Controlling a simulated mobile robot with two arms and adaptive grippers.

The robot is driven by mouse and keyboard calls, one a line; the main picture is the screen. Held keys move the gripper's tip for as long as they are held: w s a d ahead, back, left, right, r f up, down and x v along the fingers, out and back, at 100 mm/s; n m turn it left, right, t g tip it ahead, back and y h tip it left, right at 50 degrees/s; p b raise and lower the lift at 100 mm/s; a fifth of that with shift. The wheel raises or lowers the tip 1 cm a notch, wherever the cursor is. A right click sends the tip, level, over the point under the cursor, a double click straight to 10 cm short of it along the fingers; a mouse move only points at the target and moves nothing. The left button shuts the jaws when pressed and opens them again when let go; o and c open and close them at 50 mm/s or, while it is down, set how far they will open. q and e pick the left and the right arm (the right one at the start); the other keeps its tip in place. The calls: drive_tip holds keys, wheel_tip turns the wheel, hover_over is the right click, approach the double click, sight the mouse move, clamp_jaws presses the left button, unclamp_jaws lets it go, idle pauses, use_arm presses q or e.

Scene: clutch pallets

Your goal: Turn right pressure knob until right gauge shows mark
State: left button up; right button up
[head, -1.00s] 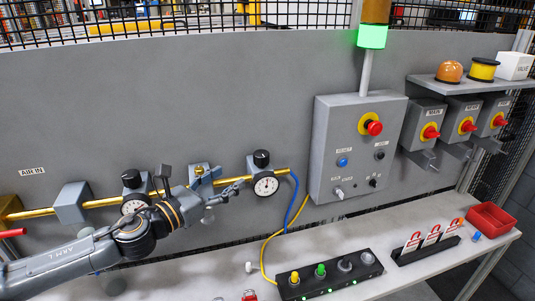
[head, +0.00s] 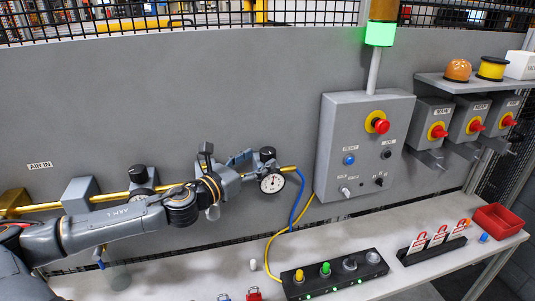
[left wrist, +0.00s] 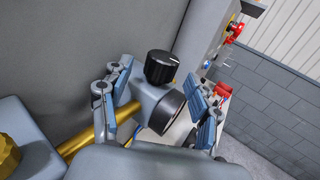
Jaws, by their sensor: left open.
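The right pressure knob (head: 267,153) is a black cap on top of a grey regulator block at the right end of the brass pipe. In the left wrist view the knob (left wrist: 160,66) has a white line on its top. The right gauge (head: 272,183) is a white dial below the knob; its needle and mark are too small to read. My left gripper (head: 250,160) is open at the knob's left side. In the left wrist view its fingers (left wrist: 158,82) stand either side of the knob and block, apparently apart from the knob. My right gripper is out of view.
A left regulator with a black knob (head: 138,173) sits behind my left arm. A blue hose (head: 299,198) hangs right of the right gauge. A grey control box (head: 363,148) is further right. The bench (head: 190,274) below holds a black button strip (head: 335,275).

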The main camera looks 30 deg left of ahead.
sight(262, 157)
use_arm(q)
drive_tip(key=shift+w+d+r, duration=0.15)
drive_tip(key=shift+w+r, duration=0.05)
drive_tip(key=shift+w, duration=0.4)
drive_tip(key=shift+w+p, duration=0.6)
drive_tip(key=shift+p, duration=0.05)
drive_tip(key=shift+w+d+p, duration=0.1)
drive_tip(key=shift+w+p, duration=0.2)
drive_tip(key=shift+w, duration=0.35)
drive_tip(key=shift+w+d+f, duration=0.15)
drive_tip(key=shift+w, duration=0.1)
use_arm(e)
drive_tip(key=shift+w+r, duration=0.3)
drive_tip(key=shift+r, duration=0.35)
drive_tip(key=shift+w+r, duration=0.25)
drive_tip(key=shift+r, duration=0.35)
use_arm(q)
drive_tip(key=c, duration=1.2)
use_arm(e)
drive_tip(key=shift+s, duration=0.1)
